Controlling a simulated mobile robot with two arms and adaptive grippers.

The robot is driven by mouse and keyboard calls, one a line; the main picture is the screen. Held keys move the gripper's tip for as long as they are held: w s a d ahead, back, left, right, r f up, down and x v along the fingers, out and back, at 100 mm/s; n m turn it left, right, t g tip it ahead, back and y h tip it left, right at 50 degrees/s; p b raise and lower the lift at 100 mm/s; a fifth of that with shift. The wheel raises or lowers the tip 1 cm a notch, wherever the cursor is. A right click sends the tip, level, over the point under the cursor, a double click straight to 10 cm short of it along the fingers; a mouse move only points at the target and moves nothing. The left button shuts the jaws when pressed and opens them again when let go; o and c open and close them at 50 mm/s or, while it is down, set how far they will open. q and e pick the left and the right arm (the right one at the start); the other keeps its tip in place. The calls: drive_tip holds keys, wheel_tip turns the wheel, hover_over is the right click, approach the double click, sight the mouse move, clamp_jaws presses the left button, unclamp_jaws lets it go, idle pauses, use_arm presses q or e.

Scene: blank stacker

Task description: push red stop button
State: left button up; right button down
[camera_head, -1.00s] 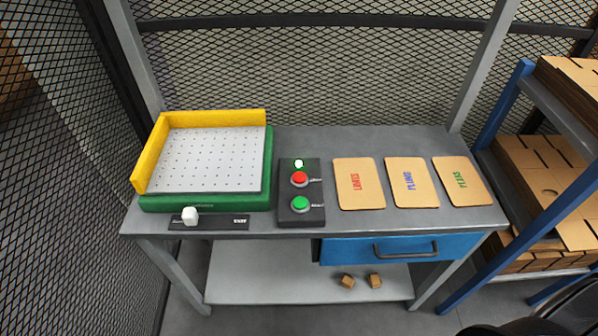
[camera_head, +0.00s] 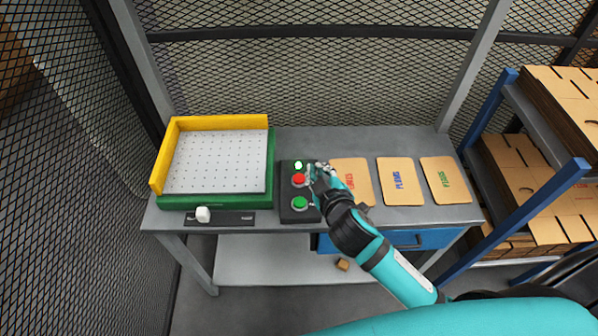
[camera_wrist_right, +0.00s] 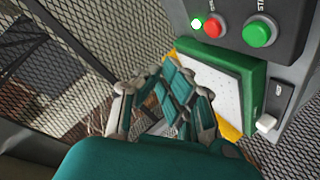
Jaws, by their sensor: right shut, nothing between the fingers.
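The red stop button (camera_head: 299,180) sits on a black control box (camera_head: 287,213) on the table. It is between a lit green-white lamp (camera_head: 298,166) and a green button (camera_head: 300,203). It also shows at the top of the right wrist view (camera_wrist_right: 213,27). My right gripper (camera_head: 319,172) is shut and empty, just right of the red button in the head view. In the right wrist view the fingers (camera_wrist_right: 165,80) appear apart from the button. The head view does not show the gap's height. My left gripper is not in view.
A tray with a white perforated plate (camera_head: 217,160) and yellow and green walls stands left of the box. A black slider strip with a white knob (camera_head: 203,214) lies in front. Several cardboard sheets (camera_head: 398,183) lie right of the box. Mesh fencing (camera_head: 300,85) stands behind.

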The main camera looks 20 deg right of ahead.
drive_tip(key=w+a+r+n+y, duration=0.45)
drive_tip(key=a+n+y, duration=0.25)
drive_tip(key=n, duration=0.4)
drive_tip(key=w+a+r+n+y, duration=0.3)
drive_tip(key=a+r+n+y, duration=0.35)
drive_tip(key=n, duration=0.35)
drive_tip(key=w+d+f+n+g+h, duration=0.2)
drive_tip(key=d+f+n+g+h, duration=0.3)
drive_tip(key=d+f, duration=0.7)
drive_tip(key=n+g, duration=0.2)
drive_tip(key=n, duration=0.2)
drive_tip(key=shift+w+d+g+p, duration=0.15)
drive_tip(key=shift+w+g+p, duration=0.15)
drive_tip(key=shift+w, duration=0.05)
drive_tip(key=shift+h, duration=0.25)
